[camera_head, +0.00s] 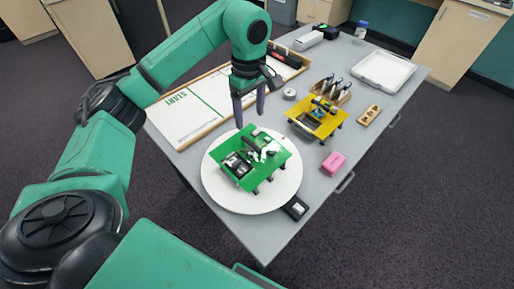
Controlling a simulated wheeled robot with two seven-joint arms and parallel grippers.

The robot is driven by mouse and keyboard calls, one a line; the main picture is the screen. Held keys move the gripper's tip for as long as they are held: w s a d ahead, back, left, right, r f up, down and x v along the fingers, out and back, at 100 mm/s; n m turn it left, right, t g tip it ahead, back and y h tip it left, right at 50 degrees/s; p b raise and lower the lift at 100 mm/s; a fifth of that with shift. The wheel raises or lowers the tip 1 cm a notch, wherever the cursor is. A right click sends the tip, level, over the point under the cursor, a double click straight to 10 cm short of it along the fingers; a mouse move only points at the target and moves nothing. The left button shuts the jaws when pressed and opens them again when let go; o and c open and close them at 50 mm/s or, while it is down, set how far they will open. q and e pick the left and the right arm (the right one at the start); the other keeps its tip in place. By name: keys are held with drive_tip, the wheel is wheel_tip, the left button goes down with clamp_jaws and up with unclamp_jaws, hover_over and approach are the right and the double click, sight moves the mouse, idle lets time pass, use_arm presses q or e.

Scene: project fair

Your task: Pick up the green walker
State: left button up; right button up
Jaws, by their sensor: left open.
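The green walker (268,174), a flat green body with dark and white parts on top and short dark legs, stands on a round white disc (222,190) near the front of the grey table. My left gripper (251,118) points down above the far edge of the walker. Its two dark fingers are apart with nothing between them. The picture does not show clearly how high the fingertips are above the walker. My right gripper is not in view.
A yellow walker (327,124), a pink block (333,163), a tool rack (338,92) and a white tray (383,72) are to the right. A white START board (190,118) lies behind left. A small black device (295,208) touches the disc's right side.

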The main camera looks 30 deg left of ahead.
sight(251, 144)
use_arm(q)
drive_tip(key=f+p, duration=0.1)
drive_tip(key=f, duration=0.3)
drive_tip(key=f+p, duration=0.2)
drive_tip(key=f, duration=0.2)
drive_tip(key=f+p, duration=0.1)
drive_tip(key=f, duration=0.3)
drive_tip(key=shift+s+d+f+p, duration=0.15)
drive_tip(key=shift+s+f+p, duration=0.15)
drive_tip(key=shift+f+p, duration=0.05)
drive_tip(key=shift+f, duration=0.35)
drive_tip(key=shift+w, duration=0.1)
drive_tip(key=c, duration=1.2)
drive_tip(key=shift+r, duration=0.1)
drive_tip(key=shift+r, duration=0.1)
